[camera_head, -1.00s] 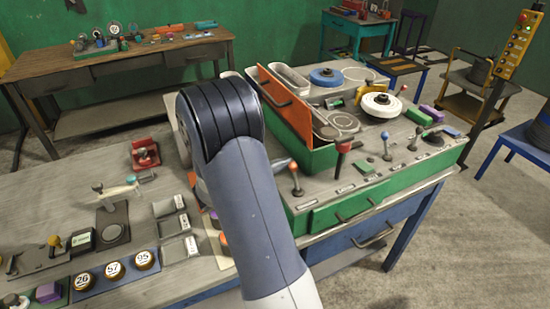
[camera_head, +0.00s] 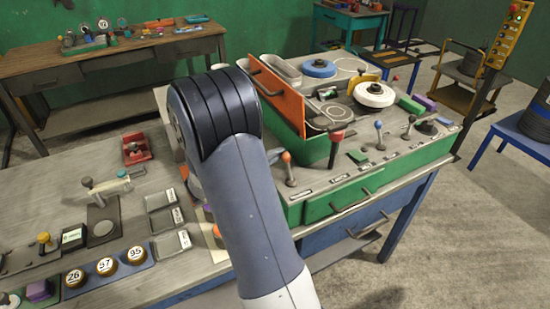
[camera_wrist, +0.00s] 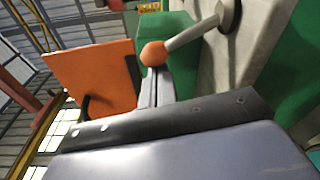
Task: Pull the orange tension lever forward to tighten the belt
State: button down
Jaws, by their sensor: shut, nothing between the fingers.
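The orange-knobbed lever (camera_head: 289,168) stands nearly upright on the front left of the green-sided machine (camera_head: 322,208). In the wrist view its orange ball (camera_wrist: 154,53) and grey stem (camera_wrist: 192,34) show close up, the stem running to a round base at upper right. My gripper (camera_wrist: 157,80) is shut and empty; its narrow grey fingers appear just below the ball in that picture. I cannot tell whether they touch it. In the head view my arm hides most of the gripper, left of the lever. The belt cannot be made out.
A raised orange panel (camera_head: 277,92) stands behind the lever. Right of it are a red-knobbed lever (camera_head: 337,136), a blue-knobbed lever (camera_head: 379,125) and a dark-knobbed one. Grey trays (camera_head: 163,222) lie on the bench left of my arm. Open floor lies at lower right.

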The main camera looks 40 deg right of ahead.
aim_at(288, 159)
jog(key=shift+s+m+b, duration=0.15)
jog(key=shift+m+b, duration=0.15)
jog(key=shift+b, duration=0.4)
jog(key=s+m+b, duration=0.1)
jog(key=m+b, duration=0.1)
jog(key=b, duration=0.3)
jog(key=shift+s+a+r, duration=0.1)
jog(key=shift+s+a, duration=0.1)
jog(key=m+b, duration=0.1)
jog(key=b, duration=0.1)
jog(key=s+m+b, duration=0.1)
jog(key=b, duration=0.1)
jog(key=s+m+b, duration=0.1)
jog(key=b, duration=0.2)
jog(key=shift+a+r+h, duration=0.25)
jog(key=shift+r+h, duration=0.05)
jog(key=s+m+b, duration=0.1)
jog(key=b, duration=0.2)
jog(key=s+m+b, duration=0.1)
jog(key=m+b, duration=0.1)
jog(key=b, duration=0.1)
jog(key=s+m+b, duration=0.1)
jog(key=b, duration=0.2)
jog(key=shift+a+r+g+h+b, duration=0.3)
jog(key=shift+a, duration=0.1)
jog(key=shift+s+r+m+b, duration=0.15)
jog(key=shift+s+m+b, duration=0.15)
jog(key=shift+m+b, duration=0.55)
jog(key=shift+r, duration=0.1)
